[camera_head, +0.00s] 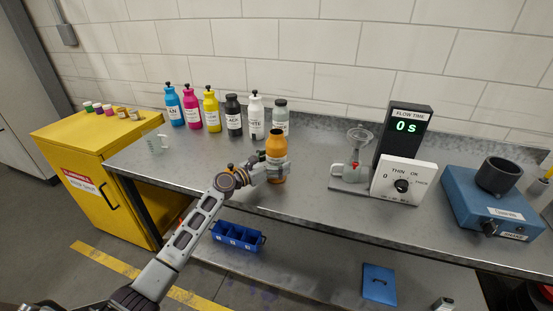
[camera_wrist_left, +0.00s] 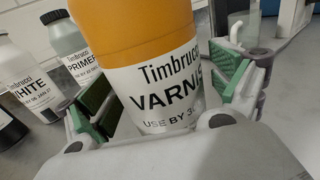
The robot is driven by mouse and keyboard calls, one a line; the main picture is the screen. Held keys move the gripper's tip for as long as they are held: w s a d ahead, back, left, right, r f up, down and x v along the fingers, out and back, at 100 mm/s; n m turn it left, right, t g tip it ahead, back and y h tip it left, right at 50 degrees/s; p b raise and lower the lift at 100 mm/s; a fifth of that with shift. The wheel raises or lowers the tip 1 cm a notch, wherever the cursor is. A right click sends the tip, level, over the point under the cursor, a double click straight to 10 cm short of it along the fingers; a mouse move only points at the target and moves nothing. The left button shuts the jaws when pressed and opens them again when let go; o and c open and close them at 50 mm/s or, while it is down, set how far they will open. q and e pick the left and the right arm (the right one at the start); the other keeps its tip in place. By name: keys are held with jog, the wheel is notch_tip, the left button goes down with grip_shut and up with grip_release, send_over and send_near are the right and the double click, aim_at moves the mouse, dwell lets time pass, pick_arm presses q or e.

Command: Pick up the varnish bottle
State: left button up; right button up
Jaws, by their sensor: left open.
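The varnish bottle (camera_head: 276,146) is orange with a dark cap and a white label, and stands upright near the front of the grey bench. My left gripper (camera_head: 275,167) is at the bottle's lower half. In the left wrist view the open gripper (camera_wrist_left: 165,90) has green-padded fingers on either side of the bottle, with a visible gap at the left pad. The bottle's far side is hidden. My right gripper is not in view.
Several bottles stand behind in a row, including a white one (camera_head: 254,117) and a grey-green primer (camera_head: 280,118). A flow-time device (camera_head: 401,181) and a blue machine (camera_head: 488,207) are at the right. A beaker (camera_head: 154,143) stands at the left.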

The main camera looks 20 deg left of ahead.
aim_at(277, 136)
pick_arm(q)
jog(key=c, duration=1.7)
jog(key=shift+r, duration=0.15)
jog(key=shift+c, duration=0.4)
jog(key=shift+r, duration=0.15)
jog(key=shift+r+p, duration=0.3)
jog(key=shift+r, duration=0.3)
notch_tip(277, 136, up, 7)
jog(key=shift+r+p, duration=0.1)
jog(key=shift+p, duration=0.95)
jog(key=shift+r, duration=0.65)
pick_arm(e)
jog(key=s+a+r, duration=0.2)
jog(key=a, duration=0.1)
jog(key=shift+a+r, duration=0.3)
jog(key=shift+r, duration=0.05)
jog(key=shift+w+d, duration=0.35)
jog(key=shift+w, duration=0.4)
